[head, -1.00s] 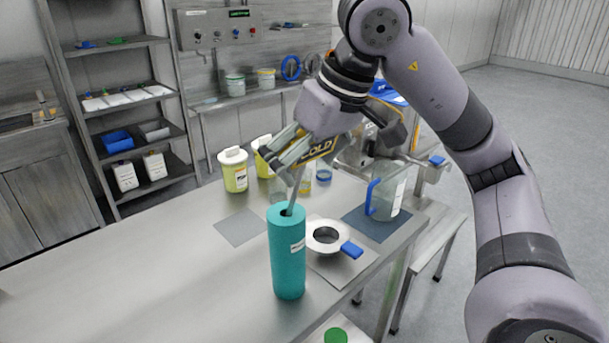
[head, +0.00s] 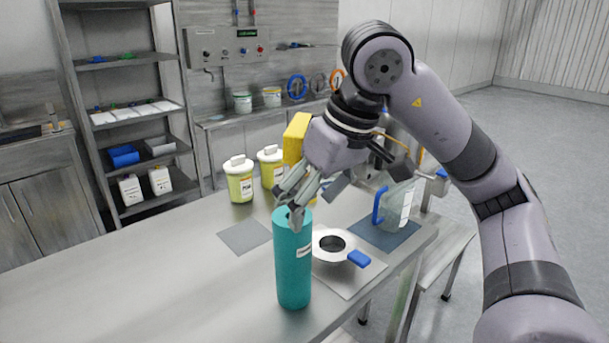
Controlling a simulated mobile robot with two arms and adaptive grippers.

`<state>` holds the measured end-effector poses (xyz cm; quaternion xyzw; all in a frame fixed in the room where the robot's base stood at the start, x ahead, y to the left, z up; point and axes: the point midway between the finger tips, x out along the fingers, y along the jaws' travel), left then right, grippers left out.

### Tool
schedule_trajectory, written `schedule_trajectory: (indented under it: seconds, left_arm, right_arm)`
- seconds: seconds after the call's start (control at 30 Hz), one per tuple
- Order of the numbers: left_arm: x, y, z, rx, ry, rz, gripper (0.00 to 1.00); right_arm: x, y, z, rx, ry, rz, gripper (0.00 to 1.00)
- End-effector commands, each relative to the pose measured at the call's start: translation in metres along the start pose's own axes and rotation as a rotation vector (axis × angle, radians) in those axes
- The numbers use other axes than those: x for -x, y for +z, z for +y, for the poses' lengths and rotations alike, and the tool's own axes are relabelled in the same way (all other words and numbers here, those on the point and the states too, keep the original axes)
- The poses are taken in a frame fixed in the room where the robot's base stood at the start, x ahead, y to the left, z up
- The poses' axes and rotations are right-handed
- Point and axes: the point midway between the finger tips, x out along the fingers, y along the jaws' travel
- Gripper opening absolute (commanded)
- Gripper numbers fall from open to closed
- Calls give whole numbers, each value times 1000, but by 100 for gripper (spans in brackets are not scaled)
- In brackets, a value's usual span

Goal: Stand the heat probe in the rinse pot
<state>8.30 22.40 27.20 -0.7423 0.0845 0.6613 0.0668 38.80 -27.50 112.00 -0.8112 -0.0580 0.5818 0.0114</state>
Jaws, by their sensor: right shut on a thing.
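The heat probe appears to be the thing with the yellow block-shaped head (head: 297,138) at my right gripper. My right gripper (head: 293,203) is shut on it, with its fingers pointing down at the mouth of a tall teal cylinder (head: 293,262). The fingers cover most of the probe's rod and the cylinder's mouth, so I cannot tell how deep the rod sits. The cylinder stands upright on the steel table. Its small label is unreadable, so I cannot confirm that it is the rinse pot. My left gripper is not in view.
Yellow lidded tubs (head: 239,184) stand at the back. The table's left part (head: 150,285) is clear.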

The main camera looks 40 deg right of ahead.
Motion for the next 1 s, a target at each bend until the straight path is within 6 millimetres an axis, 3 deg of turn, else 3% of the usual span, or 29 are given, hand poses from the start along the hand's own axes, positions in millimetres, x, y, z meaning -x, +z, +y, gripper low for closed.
schedule_trajectory:
  seconds: [0.03, 0.23, 0.27, 0.67, 0.87, 1.0]
  left_arm:
    - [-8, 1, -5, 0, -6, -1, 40]
    - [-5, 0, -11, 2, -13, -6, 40]
    - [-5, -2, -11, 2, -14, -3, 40]
    - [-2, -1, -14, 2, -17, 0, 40]
    - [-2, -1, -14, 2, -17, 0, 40]
    - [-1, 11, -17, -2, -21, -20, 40]
  right_arm:
    - [-91, 47, 11, 22, 113, -325, 0]
    - [-85, 42, 10, 18, 108, -308, 0]
    - [-85, 42, 10, 18, 108, -308, 13]
    - [-84, 41, 9, 16, 107, -309, 40]
    - [-83, 41, 9, 16, 107, -309, 40]
    - [-83, 41, 9, 16, 108, -309, 40]
